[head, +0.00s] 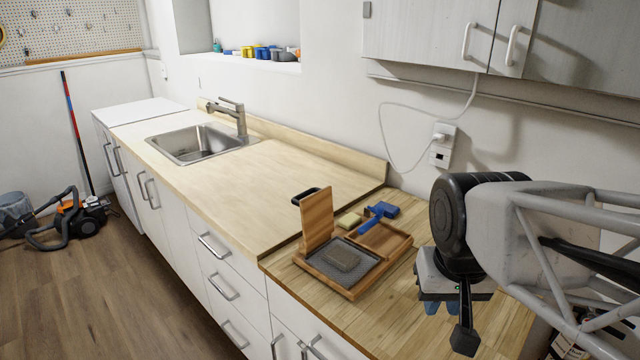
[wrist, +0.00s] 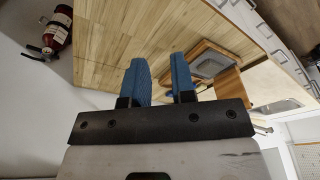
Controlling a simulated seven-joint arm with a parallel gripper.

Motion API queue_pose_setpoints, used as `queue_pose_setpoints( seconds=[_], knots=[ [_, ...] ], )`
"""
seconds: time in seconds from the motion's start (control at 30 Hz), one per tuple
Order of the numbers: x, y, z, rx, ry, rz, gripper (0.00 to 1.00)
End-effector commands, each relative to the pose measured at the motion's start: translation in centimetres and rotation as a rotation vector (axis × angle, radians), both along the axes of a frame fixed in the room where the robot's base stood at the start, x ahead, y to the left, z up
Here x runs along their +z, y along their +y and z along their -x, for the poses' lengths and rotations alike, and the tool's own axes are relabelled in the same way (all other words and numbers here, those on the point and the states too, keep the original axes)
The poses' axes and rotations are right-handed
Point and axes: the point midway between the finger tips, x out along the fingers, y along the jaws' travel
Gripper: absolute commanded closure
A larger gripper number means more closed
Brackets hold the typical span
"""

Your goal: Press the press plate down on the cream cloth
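A wooden press stands on the counter in the head view. Its press plate (head: 318,217) is tilted up, near upright, with a black handle (head: 305,196) at its top. Its base (head: 349,292) carries a dark grey pad with a grey-brown folded piece (head: 341,259) on it; I cannot tell whether this is the cream cloth. A small cream-yellow block (head: 349,220) lies behind. My gripper (head: 441,308) is right of the press, apart from it. In the wrist view my gripper (wrist: 160,62) has its blue fingers apart and empty; the press plate (wrist: 229,106) shows at the right.
A wooden tray (head: 400,247) beside the press has a blue-handled tool (head: 372,220) across it, and a blue block (head: 386,209) lies behind. The counter left of the press, toward the sink (head: 198,144), is clear. A fire extinguisher (wrist: 57,32) shows in the wrist view.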

Motion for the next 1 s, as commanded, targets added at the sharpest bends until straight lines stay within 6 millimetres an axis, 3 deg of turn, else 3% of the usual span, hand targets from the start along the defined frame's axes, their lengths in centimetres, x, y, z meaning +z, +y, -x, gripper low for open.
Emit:
queue_pose_setpoints(
  seconds=[0.03,0.13,0.17,0.6,1.0],
  knots=[
    [0.5,0.2,-0.9,-0.007,0.012,0.000,0.84],
    [1.6,0.6,-2.9,-0.033,0.033,0.000,0.99],
    [1.9,0.7,-3.4,-0.040,0.040,0.000,1.00],
    [6.1,3.5,-12.8,-0.166,0.138,0.016,1.00],
    [8.2,7.1,-21.4,-0.286,0.217,0.053,1.00]
  ],
)
